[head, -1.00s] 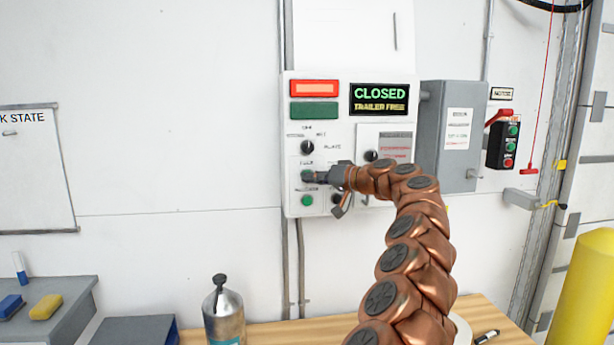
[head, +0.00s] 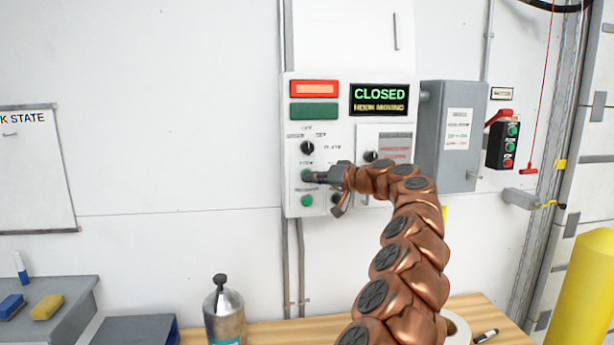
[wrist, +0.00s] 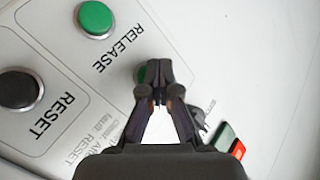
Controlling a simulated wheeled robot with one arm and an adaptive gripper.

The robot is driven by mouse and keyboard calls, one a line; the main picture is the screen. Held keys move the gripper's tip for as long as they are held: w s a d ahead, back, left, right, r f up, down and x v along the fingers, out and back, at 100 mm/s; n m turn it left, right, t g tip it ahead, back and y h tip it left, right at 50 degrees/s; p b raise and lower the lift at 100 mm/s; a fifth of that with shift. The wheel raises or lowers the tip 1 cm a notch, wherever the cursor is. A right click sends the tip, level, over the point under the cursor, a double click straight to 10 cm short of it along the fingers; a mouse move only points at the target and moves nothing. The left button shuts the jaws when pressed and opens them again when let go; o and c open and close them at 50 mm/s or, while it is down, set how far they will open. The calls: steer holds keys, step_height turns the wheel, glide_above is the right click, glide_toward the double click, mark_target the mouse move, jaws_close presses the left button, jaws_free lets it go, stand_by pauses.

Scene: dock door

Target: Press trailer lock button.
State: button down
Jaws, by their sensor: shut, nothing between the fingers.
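The white control panel (head: 323,135) hangs on the wall. The green button that I take for the trailer lock button (head: 306,174) sits on its lower left part; its label is too blurred to read. My gripper (head: 315,177) is shut and empty, with its tips at this button and seeming to touch it. In the wrist view, the shut fingertips (wrist: 153,75) cover most of the green button (wrist: 141,74). A second green button, labelled RELEASE (wrist: 95,18), is apart from the fingers. The panel display (head: 380,99) reads CLOSED, with HOOK MOVING below.
A black RESET button (wrist: 18,90) is near RELEASE. A black knob (head: 307,148) is above the green buttons. A grey box (head: 452,130) stands right of the panel. A metal bottle (head: 224,315) is on the wooden bench (head: 275,333) below.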

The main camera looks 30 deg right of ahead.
steer(key=shift+s+b, duration=0.1)
steer(key=shift+b, duration=0.25)
steer(key=shift+s+a+f+b, duration=0.1)
steer(key=shift+s+a+b, duration=0.25)
steer(key=shift+s+b, duration=0.45)
steer(key=shift+w+b, duration=0.1)
steer(key=shift+b, duration=0.25)
steer(key=s+b, duration=0.1)
steer(key=s+a+b, duration=0.1)
steer(key=s+b, duration=0.1)
steer(key=s+a+b, duration=0.1)
steer(key=b, duration=0.1)
steer(key=shift+s, duration=0.25)
stand_by(0.4)
